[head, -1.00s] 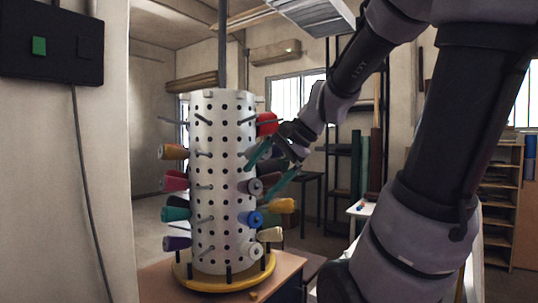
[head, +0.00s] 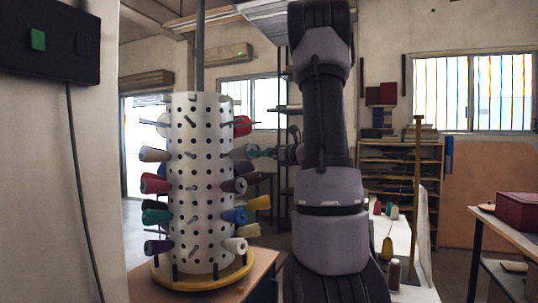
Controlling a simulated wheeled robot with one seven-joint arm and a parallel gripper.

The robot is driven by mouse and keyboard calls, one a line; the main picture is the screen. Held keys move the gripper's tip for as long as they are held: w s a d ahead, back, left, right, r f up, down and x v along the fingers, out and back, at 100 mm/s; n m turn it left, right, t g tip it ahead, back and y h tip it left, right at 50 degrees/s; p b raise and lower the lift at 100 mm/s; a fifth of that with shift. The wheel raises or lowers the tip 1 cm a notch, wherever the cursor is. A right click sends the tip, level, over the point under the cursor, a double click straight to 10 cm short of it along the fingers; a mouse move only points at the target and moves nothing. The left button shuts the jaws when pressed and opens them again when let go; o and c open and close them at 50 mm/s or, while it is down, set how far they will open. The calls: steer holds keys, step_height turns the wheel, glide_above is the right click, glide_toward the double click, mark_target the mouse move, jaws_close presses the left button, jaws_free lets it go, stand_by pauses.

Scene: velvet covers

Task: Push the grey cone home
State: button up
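A white perforated drum (head: 203,185) carries cones on pegs. What looks like the grey cone (head: 240,152) is on its right side, at upper-middle height. It is small and partly covered, so how far it sits on its peg cannot be told. My gripper (head: 258,152), with teal fingers, is just right of this cone, at its height. The fingers are seen nearly edge-on and partly hidden by my arm. I cannot tell whether they touch the cone or how far apart they are.
Other cones crowd the drum: a red one (head: 242,126), a dark maroon one (head: 234,185), a blue one (head: 234,215) and a white one (head: 236,245). The drum stands on a yellow round base (head: 205,281). A wall (head: 35,190) is close at left.

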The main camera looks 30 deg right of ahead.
mark_target(239, 154)
steer(key=x, duration=0.7)
steer(key=shift+s, duration=0.1)
steer(key=c, duration=1.2)
steer(key=shift+f+x, duration=0.2)
steer(key=shift+x, duration=0.75)
steer(key=shift+f+x, duration=0.15)
steer(key=shift+x, duration=0.8)
steer(key=shift+f+x, duration=0.2)
steer(key=shift+x, duration=0.7)
steer(key=o, duration=1.2)
